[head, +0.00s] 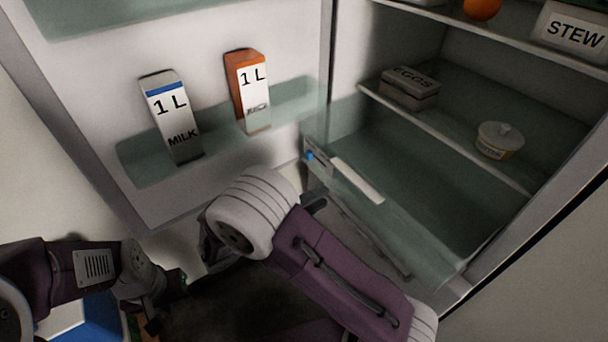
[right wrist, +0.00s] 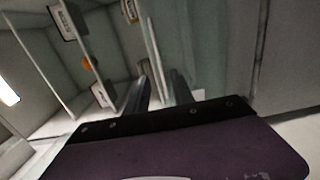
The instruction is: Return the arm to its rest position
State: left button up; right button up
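My right arm reaches up from the lower right in the head view, in front of the open fridge. Its wrist hides most of the right gripper there. In the right wrist view my right gripper (right wrist: 160,78) has its two dark fingers apart. A thin pale upright edge shows between and beyond them; I cannot tell if they touch it. My left gripper (head: 174,287) is low at the left in the head view, dark and partly hidden, so its opening cannot be told.
The fridge door holds a milk carton (head: 172,118) and an orange-topped carton (head: 247,92). A clear drawer (head: 357,180) lies close behind my right wrist. Shelves hold an eggs box (head: 410,88), a butter tub (head: 499,141), a stew container (head: 572,34) and an orange fruit (head: 482,8).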

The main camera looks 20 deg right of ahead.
jog(key=s+d+f+g+y, duration=0.4)
jog(key=s+d+f+g, duration=0.1)
jog(key=s, duration=0.1)
jog(key=s+a+f+m+g+y, duration=0.25)
jog(key=s+f+y, duration=0.45)
jog(key=y, duration=0.4)
jog(key=w+a+r+t+y+p, duration=0.1)
jog(key=w+r+t+p, duration=0.1)
jog(key=r+p, duration=0.7)
jog(key=w+a+r+t+y+p, duration=0.1)
jog(key=r+t+p, duration=0.1)
jog(key=r+p, duration=0.7)
jog(key=shift+w+a+r+m+y, duration=0.3)
jog(key=shift+w+a+r+m, duration=0.1)
jog(key=shift+r, duration=0.15)
jog(key=shift+d, duration=0.1)
